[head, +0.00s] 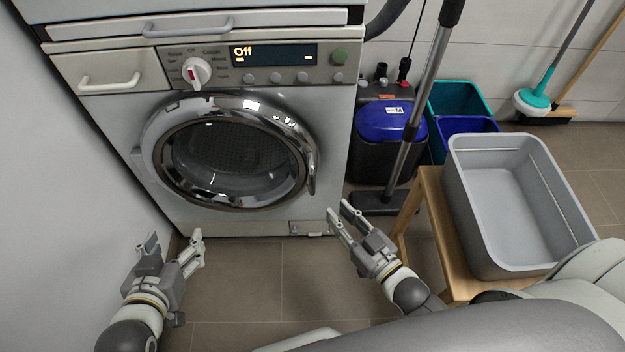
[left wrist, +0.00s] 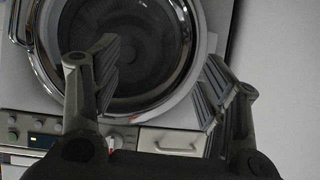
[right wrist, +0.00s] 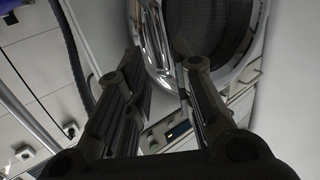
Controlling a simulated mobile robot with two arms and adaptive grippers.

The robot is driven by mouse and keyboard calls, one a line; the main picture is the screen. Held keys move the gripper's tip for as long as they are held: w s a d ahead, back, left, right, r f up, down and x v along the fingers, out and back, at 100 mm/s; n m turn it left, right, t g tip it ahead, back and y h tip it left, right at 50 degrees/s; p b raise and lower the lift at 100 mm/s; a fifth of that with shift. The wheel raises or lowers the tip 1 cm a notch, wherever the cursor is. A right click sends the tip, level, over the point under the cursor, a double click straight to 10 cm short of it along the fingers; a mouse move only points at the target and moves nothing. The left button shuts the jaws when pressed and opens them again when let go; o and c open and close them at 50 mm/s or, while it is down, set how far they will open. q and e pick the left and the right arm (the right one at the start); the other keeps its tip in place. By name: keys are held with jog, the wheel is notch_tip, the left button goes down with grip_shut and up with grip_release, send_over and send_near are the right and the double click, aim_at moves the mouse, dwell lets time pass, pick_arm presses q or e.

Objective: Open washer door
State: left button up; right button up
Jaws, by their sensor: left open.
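The washer (head: 330,130) stands ahead with its round chrome-rimmed door (head: 230,150) closed. The door handle (head: 312,172) is on the right side of the rim. The display reads "Off". My left gripper (head: 174,240) is open and empty, low in front of the washer's left side. My right gripper (head: 342,215) is open and empty, below and to the right of the handle, apart from it. The door also shows upside down in the left wrist view (left wrist: 150,50) and in the right wrist view (right wrist: 225,35), beyond the fingers.
A grey tub (head: 515,200) sits on a wooden stool (head: 432,205) at the right. A vacuum cleaner with a metal tube (head: 420,100) stands right of the washer. A white wall (head: 70,200) is close on the left. The floor (head: 255,280) before the washer is clear.

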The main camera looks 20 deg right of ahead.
aim_at(314, 183)
jog(key=shift+t+y, duration=0.3)
jog(key=x, duration=0.3)
jog(key=b+x, duration=0.1)
jog(key=x, duration=0.3)
jog(key=r+b+x, duration=0.1)
jog(key=x, duration=0.2)
jog(key=shift+w+a+r, duration=0.1)
jog(key=shift+w, duration=0.15)
pick_arm(q)
jog(key=w+d+r+t+h, duration=0.2)
jog(key=r+t, duration=0.5)
jog(key=r, duration=0.5)
jog(key=shift+b+x, duration=0.3)
jog(key=shift+x, duration=0.45)
pick_arm(e)
jog(key=shift+w+a, duration=0.15)
jog(key=shift+w, duration=0.25)
pick_arm(q)
jog(key=shift+d+r, duration=0.1)
jog(key=shift+r, duration=0.05)
pick_arm(e)
grip_shut()
